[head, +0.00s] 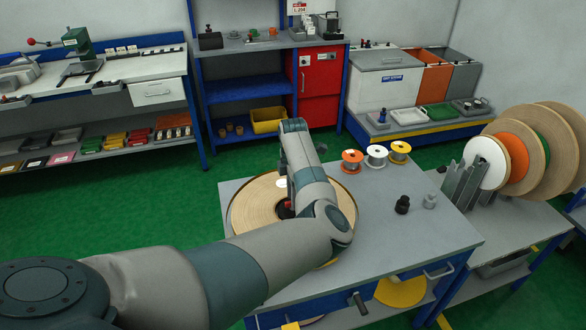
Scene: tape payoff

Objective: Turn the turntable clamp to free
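The turntable with a wide tan disc or roll on it (250,208) lies flat on the left part of the grey-topped bench. A small red and dark part (287,205) shows near its middle, just left of my arm; it may be the clamp, but its setting cannot be made out. My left arm comes in from the left and bends over the turntable. My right gripper is not in view.
Orange, white and yellow spools (376,156) stand at the bench's back edge. A black knob-like piece (402,204) and a grey one (429,201) stand on the right part. A rack of large discs (513,155) is further right. The bench's front right is clear.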

